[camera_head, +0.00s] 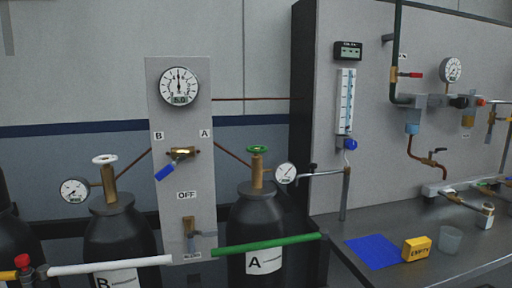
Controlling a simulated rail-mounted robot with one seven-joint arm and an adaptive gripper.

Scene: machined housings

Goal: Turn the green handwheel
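The green handwheel (259,149) sits on top of the brass valve (257,171) of the black gas cylinder labelled A (253,215). It is seen nearly edge-on as a flat ring. Nothing touches it in this view. A round gauge (285,173) is just right of the valve. My gripper is not in view, so its state and its place relative to the handwheel are hidden.
Cylinder B (118,232), with a white handwheel (105,159), stands left. Between them is a grey panel (165,120) with gauge and blue lever (164,173). A green bar (270,243) crosses cylinder A. A bench (333,230) stands right.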

